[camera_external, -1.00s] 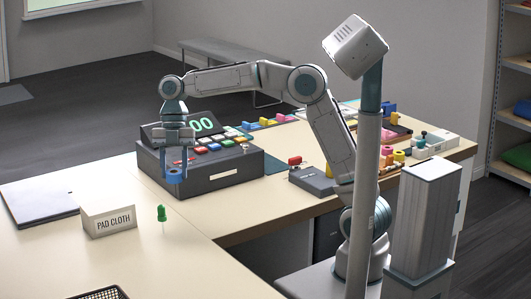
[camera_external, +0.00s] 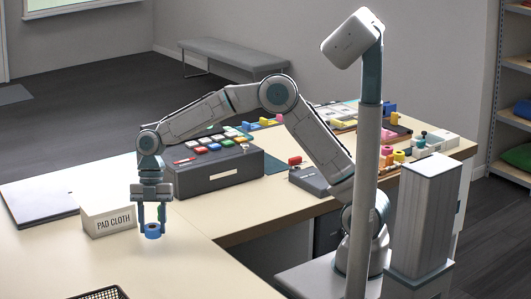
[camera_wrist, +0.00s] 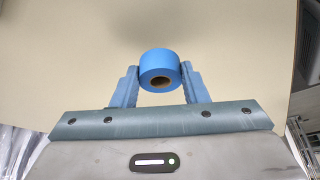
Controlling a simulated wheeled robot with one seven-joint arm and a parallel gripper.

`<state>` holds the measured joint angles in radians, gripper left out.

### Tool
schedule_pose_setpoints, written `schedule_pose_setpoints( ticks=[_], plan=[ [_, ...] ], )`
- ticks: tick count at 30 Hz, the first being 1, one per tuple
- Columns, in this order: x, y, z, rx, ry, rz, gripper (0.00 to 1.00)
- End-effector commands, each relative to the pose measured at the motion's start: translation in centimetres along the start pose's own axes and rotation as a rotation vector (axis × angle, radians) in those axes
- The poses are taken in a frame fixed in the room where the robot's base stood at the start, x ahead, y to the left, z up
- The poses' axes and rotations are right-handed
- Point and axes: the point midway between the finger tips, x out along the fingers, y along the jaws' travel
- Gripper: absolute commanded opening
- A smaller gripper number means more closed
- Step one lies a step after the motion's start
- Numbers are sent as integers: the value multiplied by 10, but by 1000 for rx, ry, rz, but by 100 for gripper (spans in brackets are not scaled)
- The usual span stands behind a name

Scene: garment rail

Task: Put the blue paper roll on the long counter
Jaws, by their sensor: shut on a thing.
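The blue paper roll (camera_external: 153,231) is between the fingers of my gripper (camera_external: 152,222), at the left part of the counter in the external view. The wrist view shows the roll (camera_wrist: 160,69) pinched between the two blue fingers of my gripper (camera_wrist: 160,86), with its brown core visible. The roll is at or just above the cream counter top (camera_external: 150,265); I cannot tell whether it touches. The counter surface also fills the wrist view (camera_wrist: 220,40) behind the roll.
A white PAD CLOTH box (camera_external: 108,220) stands just left of my gripper. A dark wire basket (camera_external: 103,293) sits at the front edge. Counter space in front is clear.

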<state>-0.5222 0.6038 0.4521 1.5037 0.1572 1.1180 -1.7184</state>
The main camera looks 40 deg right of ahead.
Motion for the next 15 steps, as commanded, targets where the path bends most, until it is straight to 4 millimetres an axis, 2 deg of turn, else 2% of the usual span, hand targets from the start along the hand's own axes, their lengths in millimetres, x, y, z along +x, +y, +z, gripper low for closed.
schedule_pose_setpoints(
  ticks=[6,15],
  plan=[
    [17,10,-8,0,0,0,18],
    [51,10,6,2,1,-1,18]
  ],
)
